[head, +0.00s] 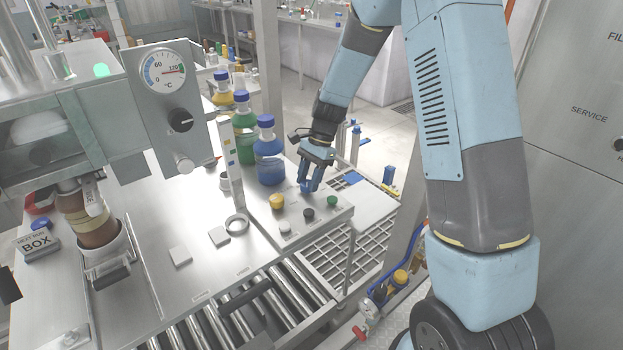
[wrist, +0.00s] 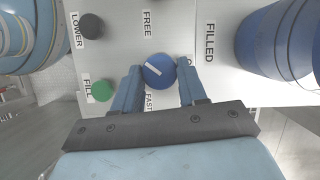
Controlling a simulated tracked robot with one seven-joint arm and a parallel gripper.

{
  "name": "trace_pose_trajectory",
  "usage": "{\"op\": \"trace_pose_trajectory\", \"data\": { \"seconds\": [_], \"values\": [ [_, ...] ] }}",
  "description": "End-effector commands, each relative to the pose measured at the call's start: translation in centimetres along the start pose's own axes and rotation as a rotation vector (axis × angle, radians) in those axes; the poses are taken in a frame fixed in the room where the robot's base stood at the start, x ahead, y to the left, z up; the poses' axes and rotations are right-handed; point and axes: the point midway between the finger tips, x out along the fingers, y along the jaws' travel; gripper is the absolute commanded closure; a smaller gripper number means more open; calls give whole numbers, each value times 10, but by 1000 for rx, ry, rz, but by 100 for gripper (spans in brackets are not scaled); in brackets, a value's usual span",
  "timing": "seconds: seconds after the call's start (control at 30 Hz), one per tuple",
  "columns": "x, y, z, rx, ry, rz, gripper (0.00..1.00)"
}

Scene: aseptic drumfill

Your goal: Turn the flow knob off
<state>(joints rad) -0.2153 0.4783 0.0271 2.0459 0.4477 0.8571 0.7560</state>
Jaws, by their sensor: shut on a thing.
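The flow knob (wrist: 158,72) is round and blue with a white pointer line, in the middle of the wrist view. Its line slants from the upper left towards the knob's middle. A FAST label (wrist: 149,102) is below the knob and partly covered; another label at its right is mostly hidden behind a finger. My gripper (wrist: 161,68) has one blue finger on each side of the knob and is shut on it. In the head view my gripper (head: 311,181) reaches down to the panel (head: 325,219), and the knob is hidden by the fingers.
Green (head: 332,201), black (head: 308,214), white (head: 285,227) and yellow (head: 277,201) controls sit close by on the panel. A blue bottle (head: 269,158) stands just left of my gripper, with a green bottle (head: 244,130) behind. Rollers (head: 245,318) lie in front.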

Motion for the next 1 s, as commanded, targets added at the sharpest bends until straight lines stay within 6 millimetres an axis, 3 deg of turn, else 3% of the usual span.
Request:
{"op": "trace_pose_trajectory", "data": {
  "seconds": [0.6, 1.0],
  "values": [
    [1, -5, 4, -450, -1, 183, 89],
    [2, -5, 4, -607, -2, 251, 89]
  ]
}}
